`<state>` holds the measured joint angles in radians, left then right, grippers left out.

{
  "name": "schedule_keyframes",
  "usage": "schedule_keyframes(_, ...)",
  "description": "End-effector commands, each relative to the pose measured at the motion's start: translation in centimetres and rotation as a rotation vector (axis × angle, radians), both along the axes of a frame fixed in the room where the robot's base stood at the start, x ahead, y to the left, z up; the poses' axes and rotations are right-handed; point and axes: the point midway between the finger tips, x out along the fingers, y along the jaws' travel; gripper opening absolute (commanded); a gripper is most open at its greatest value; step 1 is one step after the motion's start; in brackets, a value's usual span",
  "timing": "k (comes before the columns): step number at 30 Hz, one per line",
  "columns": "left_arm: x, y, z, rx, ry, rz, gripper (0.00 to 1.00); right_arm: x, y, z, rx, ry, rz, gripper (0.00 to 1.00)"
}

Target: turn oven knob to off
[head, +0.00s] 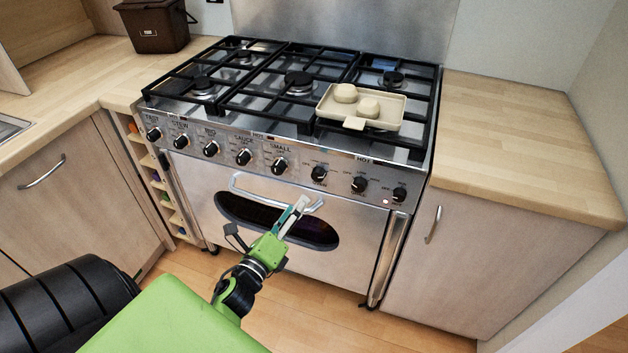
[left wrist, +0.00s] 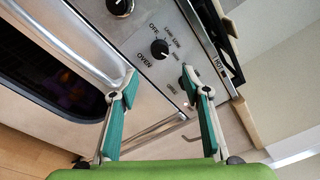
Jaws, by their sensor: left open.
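The oven knobs are black dials on the cooker's steel front panel. In the head view, two stand right of centre: one knob (head: 319,173) and another knob (head: 359,184). The left wrist view shows a knob marked OVEN (left wrist: 160,48), with OFF printed beside it; its exact setting is too small to tell. My left gripper (head: 300,204) is in front of the oven door, below the panel. In the wrist view its fingers (left wrist: 160,80) are spread and empty, short of the OVEN knob. The right finger partly covers another knob. My right gripper is out of view.
The oven door handle (head: 250,192) runs across the door close to my left gripper. A beige tray (head: 388,122) with two pale round items sits on the hob. The right worktop (head: 510,130) is clear. A brown bin (head: 155,27) stands back left.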

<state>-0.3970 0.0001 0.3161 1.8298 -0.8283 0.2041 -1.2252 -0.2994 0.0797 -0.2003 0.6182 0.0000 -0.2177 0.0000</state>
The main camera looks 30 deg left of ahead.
Motion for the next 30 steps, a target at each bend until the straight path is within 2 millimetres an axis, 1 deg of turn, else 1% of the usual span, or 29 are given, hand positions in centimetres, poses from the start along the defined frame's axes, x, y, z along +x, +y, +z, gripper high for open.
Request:
schedule_keyframes(1,1.2,0.2,0.3,0.0,-0.003,-0.001,0.43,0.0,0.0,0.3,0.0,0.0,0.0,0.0)
schedule_keyframes(9,6.9,1.0,0.3,-0.002,-0.003,0.001,0.43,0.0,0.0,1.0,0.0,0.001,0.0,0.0)
schedule_keyframes(15,9.9,1.4,0.2,-0.004,-0.002,0.002,0.43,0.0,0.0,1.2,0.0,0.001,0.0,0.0)
schedule_keyframes(18,10.8,1.5,0.1,-0.004,-0.001,0.001,0.43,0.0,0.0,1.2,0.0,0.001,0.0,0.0)
schedule_keyframes(21,11.2,1.6,0.0,-0.004,0.0,0.001,0.43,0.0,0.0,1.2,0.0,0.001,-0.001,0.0)
schedule_keyframes(30,11.4,1.6,0.1,-0.003,0.0,0.001,0.43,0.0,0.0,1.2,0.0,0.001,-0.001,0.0)
